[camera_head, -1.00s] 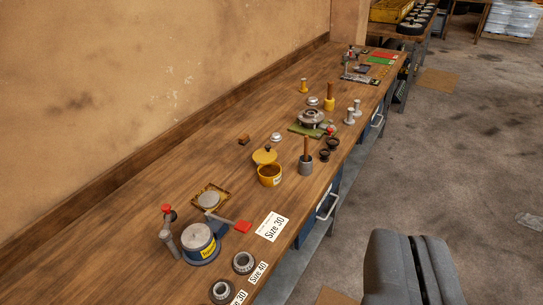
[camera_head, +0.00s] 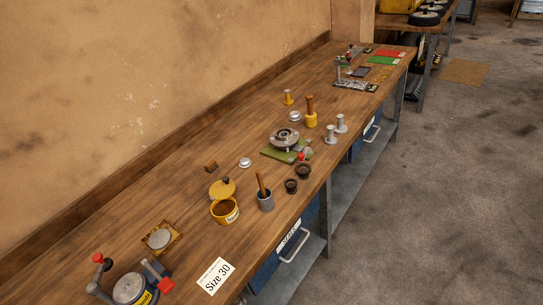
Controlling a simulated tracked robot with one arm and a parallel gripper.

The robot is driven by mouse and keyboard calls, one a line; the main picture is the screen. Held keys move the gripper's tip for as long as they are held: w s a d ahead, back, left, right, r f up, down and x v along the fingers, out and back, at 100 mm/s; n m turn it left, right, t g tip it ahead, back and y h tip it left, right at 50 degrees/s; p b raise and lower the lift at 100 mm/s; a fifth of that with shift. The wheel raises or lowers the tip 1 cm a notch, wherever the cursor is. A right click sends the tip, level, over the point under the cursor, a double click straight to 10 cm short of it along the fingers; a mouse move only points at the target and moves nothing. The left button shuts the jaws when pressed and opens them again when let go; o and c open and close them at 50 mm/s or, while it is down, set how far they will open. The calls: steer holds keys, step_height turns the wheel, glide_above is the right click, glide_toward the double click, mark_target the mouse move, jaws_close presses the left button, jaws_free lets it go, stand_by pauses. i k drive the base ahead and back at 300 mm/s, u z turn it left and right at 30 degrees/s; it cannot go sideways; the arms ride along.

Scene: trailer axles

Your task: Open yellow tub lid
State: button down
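The yellow tub (camera_head: 232,216) stands on the workbench left of the picture's middle, with a label on its side. Its top is open and a brown content shows inside. The yellow lid (camera_head: 218,191) with a dark knob is just behind the tub, off its opening. I cannot tell whether the lid touches the tub's rim. My gripper is not in view.
A grey pot (camera_head: 266,203) with a wooden handle stands right of the tub. Dark rings (camera_head: 303,171) and a hub on a green mat (camera_head: 272,152) are farther along. A blue-based device (camera_head: 130,289) is nearer. The wooden bench (camera_head: 130,205) is clear along the wall.

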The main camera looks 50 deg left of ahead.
mark_target(222, 190)
steer(key=u, duration=0.25)
steer(key=i, duration=1.15)
steer(key=u, duration=0.7)
